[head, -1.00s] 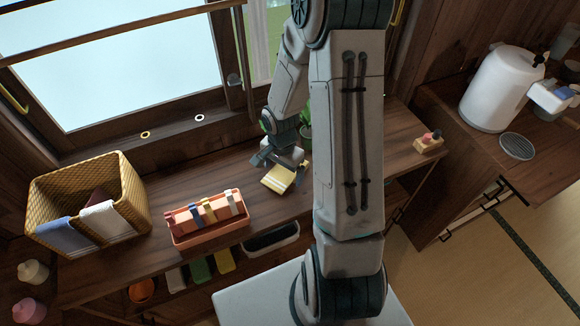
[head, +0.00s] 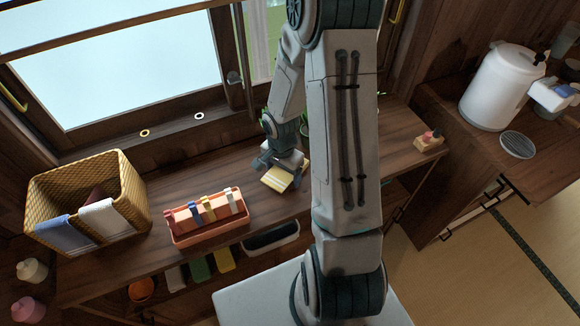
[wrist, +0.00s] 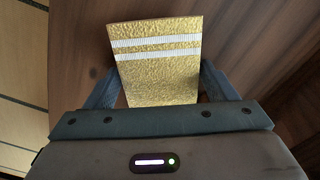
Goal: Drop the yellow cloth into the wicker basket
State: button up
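The folded yellow cloth (head: 278,179), with pale stripes near one end, lies on the wooden counter right of the organiser box. In the wrist view the cloth (wrist: 160,75) fills the space between my fingers. My gripper (head: 281,168) is low over the cloth, its fingers spread wide, one on each side (wrist: 160,82). I cannot tell whether the fingers touch the cloth's edges. The wicker basket (head: 130,190) stands at the counter's left end, open at the top, with a blue cloth and a white cloth over its front rim.
An orange box (head: 208,234) with several coloured strips sits between basket and gripper. A small wooden block with bottles (head: 429,141) is at the right end of the counter. The window is behind. A white water boiler (head: 497,88) stands on the right-hand counter.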

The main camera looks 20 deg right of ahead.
jog(key=c, duration=0.6)
jog(key=shift+r, duration=0.15)
jog(key=shift+c, duration=0.2)
